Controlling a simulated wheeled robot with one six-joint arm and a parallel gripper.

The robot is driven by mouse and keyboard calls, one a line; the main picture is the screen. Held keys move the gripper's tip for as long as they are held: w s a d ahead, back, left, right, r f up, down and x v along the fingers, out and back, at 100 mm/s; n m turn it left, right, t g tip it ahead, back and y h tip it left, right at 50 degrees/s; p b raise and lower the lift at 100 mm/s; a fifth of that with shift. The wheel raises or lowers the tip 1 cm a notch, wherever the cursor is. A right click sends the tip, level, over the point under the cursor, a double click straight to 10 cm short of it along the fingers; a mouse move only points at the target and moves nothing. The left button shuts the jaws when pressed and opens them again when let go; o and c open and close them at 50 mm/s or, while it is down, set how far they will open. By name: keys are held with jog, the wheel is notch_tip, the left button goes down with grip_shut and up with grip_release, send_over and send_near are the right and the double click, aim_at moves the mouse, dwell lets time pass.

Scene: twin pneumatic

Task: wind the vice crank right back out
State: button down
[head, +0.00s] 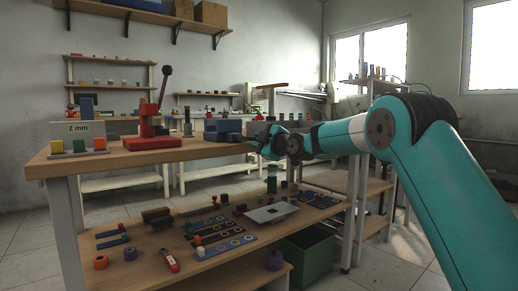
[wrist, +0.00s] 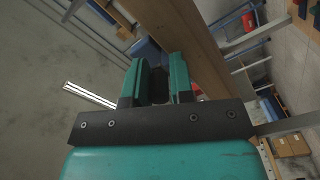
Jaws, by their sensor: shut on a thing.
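The blue vice (head: 224,130) sits at the right end of the upper bench top. It also shows in the wrist view (wrist: 146,50), just beyond my fingers. My gripper (head: 266,146) is at the vice's right side, at the bench end. In the wrist view my gripper (wrist: 160,68) has its two teal fingers a little apart, closed on a dark piece, the vice crank (wrist: 160,88). Most of the crank is hidden by the fingers. How far the crank is wound cannot be told.
A red lever press (head: 152,130) and a "2 mm" sign (head: 80,130) with coloured blocks stand left on the wooden bench top (head: 190,150). The lower shelf (head: 140,262) holds several parts. A green bin (head: 310,254) is below.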

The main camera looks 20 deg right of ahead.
jog(key=shift+r+n, duration=0.3)
jog(key=shift+r, duration=0.25)
jog(key=c, duration=1.1)
grip_release()
jog(key=shift+f, duration=0.1)
jog(key=shift+s+f, duration=0.1)
jog(key=p+v, duration=0.1)
jog(key=v, duration=1.6)
jog(key=shift+s, duration=0.15)
